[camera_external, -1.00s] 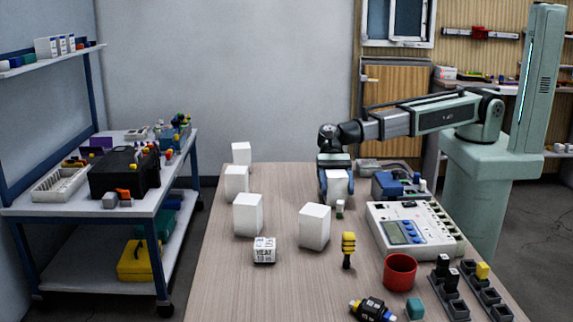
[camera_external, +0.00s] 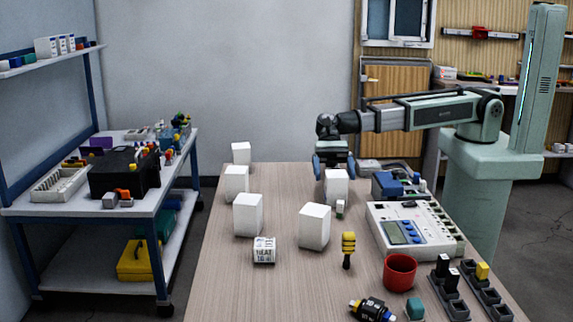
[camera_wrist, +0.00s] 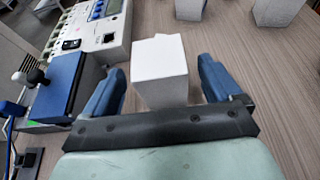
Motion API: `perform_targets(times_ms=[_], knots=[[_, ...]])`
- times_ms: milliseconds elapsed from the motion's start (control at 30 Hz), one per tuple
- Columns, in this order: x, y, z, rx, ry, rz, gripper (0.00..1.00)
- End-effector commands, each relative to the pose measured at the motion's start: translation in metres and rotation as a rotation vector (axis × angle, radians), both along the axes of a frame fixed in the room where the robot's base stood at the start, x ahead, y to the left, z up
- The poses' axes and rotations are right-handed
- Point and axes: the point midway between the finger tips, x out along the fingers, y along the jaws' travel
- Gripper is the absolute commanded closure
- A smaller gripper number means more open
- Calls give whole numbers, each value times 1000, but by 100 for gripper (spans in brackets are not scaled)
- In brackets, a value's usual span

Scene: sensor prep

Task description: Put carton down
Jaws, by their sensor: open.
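A white carton (camera_external: 336,188) stands upright on the wooden table below my gripper (camera_external: 334,166). In the wrist view the white carton (camera_wrist: 159,72) sits between and beyond the two blue fingers of my gripper (camera_wrist: 166,88), with a gap on each side. My gripper is open and holds nothing. Other white cartons stand on the table: one at the front middle (camera_external: 314,226), one at the front left (camera_external: 248,214), one behind it (camera_external: 236,183) and one at the far left (camera_external: 241,153).
A blue-grey device (camera_external: 388,186) and a white instrument with a screen (camera_external: 403,232) stand right of the carton. A small printed cube (camera_external: 264,250), a yellow-topped tool (camera_external: 348,248) and a red cup (camera_external: 399,271) are nearer the front.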

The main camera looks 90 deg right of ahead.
Motion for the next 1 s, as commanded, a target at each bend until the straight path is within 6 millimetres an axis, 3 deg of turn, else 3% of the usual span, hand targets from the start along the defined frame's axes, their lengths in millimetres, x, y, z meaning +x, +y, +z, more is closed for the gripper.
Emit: perform_targets(times_ms=[200, 400, 1000], knots=[[0, -36, 15, 0, -1, -2, 9], [0, -55, 23, 0, -1, 0, 9], [0, -62, 26, 0, -1, 1, 8]])
